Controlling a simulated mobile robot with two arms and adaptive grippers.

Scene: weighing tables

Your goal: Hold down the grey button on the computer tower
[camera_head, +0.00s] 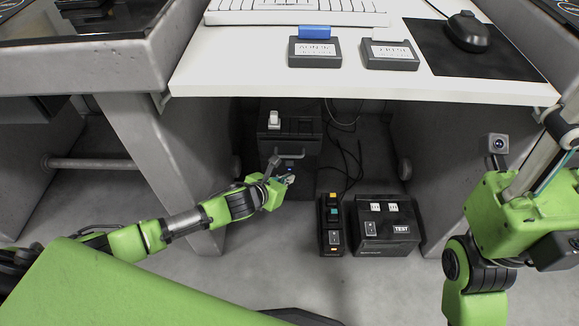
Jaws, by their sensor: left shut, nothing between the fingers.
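The dark computer tower (303,137) stands on the floor under the desk, in shadow. It has a curved handle on its front, and a small pale grey piece (274,122) shows at its top. My left gripper (289,180) is shut and empty at the lower front of the tower. A small blue light (290,169) shows right by its fingertips. I cannot tell whether the tips touch the tower. I cannot make out the grey button for certain; the gripper and wrist cover part of the tower's front. My right arm is at the right edge, with its gripper out of view.
A slim box with coloured buttons (324,238) and a black TEST box (386,246) stand right of the tower, with cables behind. The white desk top (240,62) overhangs them, carrying a keyboard (295,8), two labelled blocks and a mouse (467,32). Grey supports flank the space.

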